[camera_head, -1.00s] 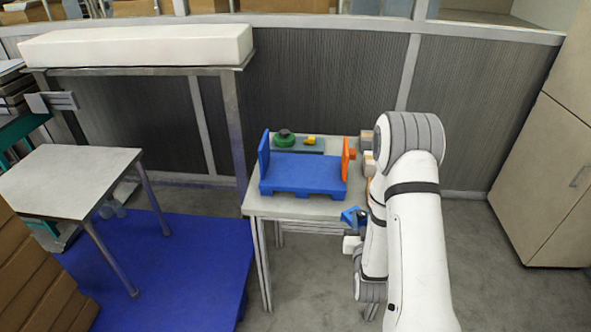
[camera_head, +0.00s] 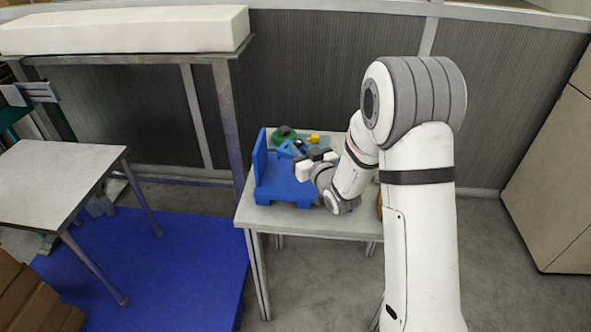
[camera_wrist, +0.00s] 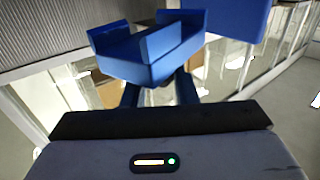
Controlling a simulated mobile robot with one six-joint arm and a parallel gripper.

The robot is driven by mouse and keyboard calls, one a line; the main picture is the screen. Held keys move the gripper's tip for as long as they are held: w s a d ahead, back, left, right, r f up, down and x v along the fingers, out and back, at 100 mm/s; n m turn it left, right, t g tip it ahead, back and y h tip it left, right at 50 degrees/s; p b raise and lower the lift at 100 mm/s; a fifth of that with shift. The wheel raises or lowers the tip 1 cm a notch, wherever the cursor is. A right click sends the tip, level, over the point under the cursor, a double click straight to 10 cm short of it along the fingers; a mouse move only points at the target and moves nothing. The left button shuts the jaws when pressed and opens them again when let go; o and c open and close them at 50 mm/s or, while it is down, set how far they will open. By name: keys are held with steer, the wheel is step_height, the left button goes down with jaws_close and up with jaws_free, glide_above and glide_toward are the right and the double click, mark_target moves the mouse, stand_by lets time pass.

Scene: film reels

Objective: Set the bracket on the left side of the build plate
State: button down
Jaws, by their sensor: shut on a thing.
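My gripper (camera_head: 300,158) is over the blue build plate (camera_head: 285,187) on the small table. It is shut on a blue bracket (camera_head: 287,149), a channel-like piece with raised walls. In the wrist view the bracket (camera_wrist: 140,68) sits at the fingertips (camera_wrist: 160,86), its walls pointing up in the picture. An upright blue panel (camera_head: 261,168) stands at the plate's left edge. A blue panel (camera_wrist: 225,18) also shows at the top of the wrist view, beyond the bracket. The plate's right part is hidden behind my arm. I cannot tell whether the bracket touches anything below.
A green round object (camera_head: 283,133) and a small yellow object (camera_head: 313,139) lie behind the plate. A grey table (camera_head: 60,175) stands at the left, and a tall shelf with a long white block (camera_head: 125,30) stands behind it. The table's front strip is clear.

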steer(key=shift+s+a+f+p, duration=0.1)
steer(key=shift+f+p, duration=0.1)
steer(key=shift+f, duration=1.8)
steer(key=shift+a+f+p, duration=0.1)
steer(key=shift+f+p, duration=0.1)
steer(key=shift+f, duration=1.8)
steer(key=shift+f+b, duration=0.2)
steer(key=shift+b, duration=0.1)
steer(key=c, duration=1.1)
jaws_free()
steer(key=shift+c, duration=0.2)
steer(key=shift+r, duration=0.15)
